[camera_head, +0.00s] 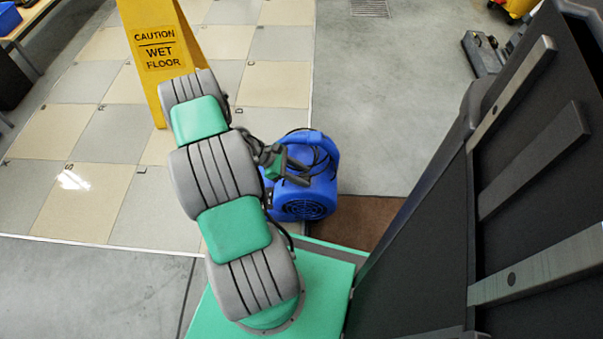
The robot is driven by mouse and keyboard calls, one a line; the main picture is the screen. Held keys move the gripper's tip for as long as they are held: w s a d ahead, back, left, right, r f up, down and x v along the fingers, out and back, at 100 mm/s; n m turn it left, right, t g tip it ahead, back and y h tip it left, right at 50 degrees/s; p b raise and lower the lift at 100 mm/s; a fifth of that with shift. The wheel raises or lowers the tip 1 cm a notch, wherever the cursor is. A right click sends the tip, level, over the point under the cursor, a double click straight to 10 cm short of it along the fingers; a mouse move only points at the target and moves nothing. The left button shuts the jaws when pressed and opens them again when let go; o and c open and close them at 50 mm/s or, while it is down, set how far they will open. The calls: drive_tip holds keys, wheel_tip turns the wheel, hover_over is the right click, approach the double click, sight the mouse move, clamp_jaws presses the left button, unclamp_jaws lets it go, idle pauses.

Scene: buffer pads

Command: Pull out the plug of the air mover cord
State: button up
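The blue air mover (322,187) stands on the floor near the middle of the head view, with its round grille facing the camera. A dark cord (318,150) lies looped over its top. I cannot make out the plug or a wall outlet. My gripper (297,178) is at the left side of the air mover, in front of part of it. The gripper is small and dark here, and its fingers overlap the blue body and cord. I cannot tell whether it touches anything or whether it is open. My arm hides the floor to the left of the air mover.
A yellow wet floor sign (160,55) stands behind my arm on the tiles. A tall dark panel (420,230) with grey strips fills the right side. A brown mat (375,215) lies beside the air mover.

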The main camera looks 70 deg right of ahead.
drive_tip(key=o, duration=0.3)
drive_tip(key=shift+o, duration=0.2)
drive_tip(key=w+a+r+m+t+h+p, duration=0.1)
drive_tip(key=w+a+r+t+p, duration=0.1)
drive_tip(key=w+r+p, duration=0.6)
drive_tip(key=w+a+r+t+p, duration=0.1)
drive_tip(key=w+a+r+p, duration=0.2)
drive_tip(key=w+r, duration=0.9)
drive_tip(key=w+a+r+m+t+p, duration=0.1)
drive_tip(key=w+a+r+t+p, duration=0.25)
drive_tip(key=r, duration=0.65)
drive_tip(key=w+a+r+t+p, duration=0.1)
drive_tip(key=w+a+r+p, duration=0.2)
drive_tip(key=a+r+p, duration=0.35)
drive_tip(key=s+a+r+t+y+p, duration=0.1)
drive_tip(key=a+r+p, duration=0.5)
drive_tip(key=a+r, duration=0.7)
drive_tip(key=s+a+r+t+y+p, duration=0.1)
drive_tip(key=a+r+t+p, duration=0.3)
drive_tip(key=a+r, duration=0.9)
wheel_tip(320, 180, up, 2)
drive_tip(key=y+p, duration=0.1)
drive_tip(key=p, duration=0.1)
drive_tip(key=shift+r+p, duration=0.15)
drive_tip(key=shift+p, duration=0.25)
